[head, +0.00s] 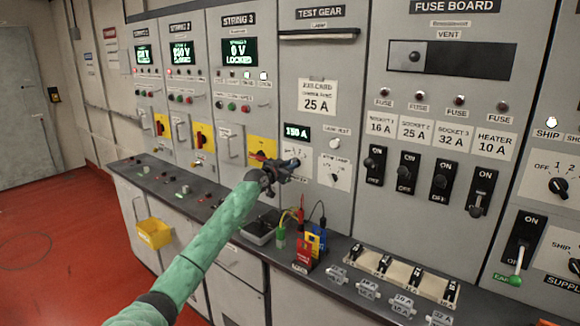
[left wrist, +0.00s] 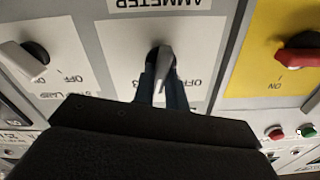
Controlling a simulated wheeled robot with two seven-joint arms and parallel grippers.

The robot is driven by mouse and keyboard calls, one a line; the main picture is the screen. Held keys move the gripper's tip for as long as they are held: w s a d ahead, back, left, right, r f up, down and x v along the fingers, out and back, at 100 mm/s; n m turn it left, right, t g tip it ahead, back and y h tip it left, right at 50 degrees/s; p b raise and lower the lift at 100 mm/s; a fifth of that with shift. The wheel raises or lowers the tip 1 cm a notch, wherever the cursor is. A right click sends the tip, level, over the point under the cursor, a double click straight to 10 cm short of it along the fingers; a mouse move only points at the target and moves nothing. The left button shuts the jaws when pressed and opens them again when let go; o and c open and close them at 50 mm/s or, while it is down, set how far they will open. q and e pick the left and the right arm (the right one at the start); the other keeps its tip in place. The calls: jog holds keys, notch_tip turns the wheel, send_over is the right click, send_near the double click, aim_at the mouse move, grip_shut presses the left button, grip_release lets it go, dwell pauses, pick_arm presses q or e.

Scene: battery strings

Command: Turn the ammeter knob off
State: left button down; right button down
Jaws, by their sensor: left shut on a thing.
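The ammeter knob (left wrist: 165,65) is a grey pointer on a dark round base, on a pale plate. In the left wrist view the plate's lettering is upside down, with AMMETER at the top and part of an OFF mark to the right of the knob. My left gripper (head: 285,167) reaches the panel front in the head view and covers much of the ammeter plate (head: 294,153). In the left wrist view its dark fingers (left wrist: 160,88) are shut on the knob, one on each side. The knob's exact setting is hard to read. My right gripper is not in view.
A lit 150 A display (head: 297,132) sits above the ammeter plate. Another knob (head: 335,178) is to its right, and a yellow plate with a red handle (left wrist: 298,55) is on the other side. Colored plugs (head: 312,240) and leads stand on the ledge below.

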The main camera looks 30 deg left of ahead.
pick_arm(q)
jog(key=shift+n, duration=0.4)
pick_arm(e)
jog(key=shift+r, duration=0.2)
pick_arm(q)
jog(key=n, duration=1.1)
jog(key=shift+a+f, duration=0.1)
jog(key=shift+a, duration=0.2)
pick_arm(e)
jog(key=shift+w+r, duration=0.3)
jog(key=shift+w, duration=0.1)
